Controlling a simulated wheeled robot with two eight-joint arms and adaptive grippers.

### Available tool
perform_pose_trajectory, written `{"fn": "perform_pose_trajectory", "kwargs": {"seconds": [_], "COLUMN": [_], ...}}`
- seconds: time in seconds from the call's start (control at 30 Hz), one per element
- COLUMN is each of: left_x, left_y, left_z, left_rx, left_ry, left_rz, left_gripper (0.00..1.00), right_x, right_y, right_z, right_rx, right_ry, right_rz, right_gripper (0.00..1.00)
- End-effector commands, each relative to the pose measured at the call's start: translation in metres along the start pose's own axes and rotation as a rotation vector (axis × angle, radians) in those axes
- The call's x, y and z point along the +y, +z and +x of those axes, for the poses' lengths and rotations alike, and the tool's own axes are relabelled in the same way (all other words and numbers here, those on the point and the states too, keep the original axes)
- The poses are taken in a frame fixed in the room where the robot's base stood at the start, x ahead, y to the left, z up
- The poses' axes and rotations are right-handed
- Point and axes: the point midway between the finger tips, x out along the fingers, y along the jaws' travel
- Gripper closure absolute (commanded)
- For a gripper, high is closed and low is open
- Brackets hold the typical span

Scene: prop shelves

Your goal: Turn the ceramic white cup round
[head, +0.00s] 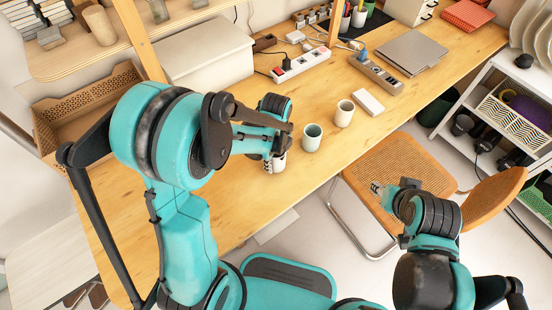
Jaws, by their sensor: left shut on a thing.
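A white cup with dark marks (275,165) stands or hangs at the front edge of the wooden table, partly hidden by my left gripper (279,150). My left gripper reaches down over it and is shut on it. I cannot tell whether the cup's base touches the table. A pale mint cup (312,139) stands upright just to its right, and a cream cup (344,114) stands further right. My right gripper (378,190) is away from the table, above the chair, and its fingers are too small to read.
The wooden table (425,105) holds a power strip (301,65), a white box (371,102), a grey laptop (412,53) and a second strip (376,73). A shelf post (139,40) rises at left. A woven chair (395,170) stands before the table.

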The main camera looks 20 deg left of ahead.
Motion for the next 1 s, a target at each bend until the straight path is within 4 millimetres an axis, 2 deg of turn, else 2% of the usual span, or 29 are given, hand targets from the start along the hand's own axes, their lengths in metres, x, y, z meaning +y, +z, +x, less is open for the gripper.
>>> {"fn": "perform_pose_trajectory", "kwargs": {"seconds": [0.2,0.23,0.3,0.67,0.77,1.0], "left_x": [0.000,0.000,0.000,0.000,0.000,0.001], "left_y": [0.000,0.000,0.000,0.000,0.000,0.000], "left_z": [0.004,0.003,0.003,0.000,-0.010,-0.060], "left_rx": [0.000,0.000,0.000,0.000,0.000,0.000], "left_ry": [0.000,0.000,0.000,0.000,0.000,0.000], "left_rz": [0.000,0.000,0.000,0.000,0.000,0.000], "left_gripper": [0.82,0.39,0.23,0.23,0.23,0.23], "right_x": [0.000,0.000,0.000,0.000,0.000,0.000], "right_y": [0.002,0.002,0.002,0.002,0.002,0.002], "right_z": [0.003,0.003,0.002,0.002,0.002,0.002], "right_rx": [0.000,0.000,0.000,0.000,0.000,0.000], "right_ry": [0.000,0.000,0.000,0.000,0.000,0.000], "right_rz": [0.000,0.000,0.000,0.000,0.000,0.000], "right_gripper": [0.60,0.60,0.60,0.60,0.60,0.60]}}
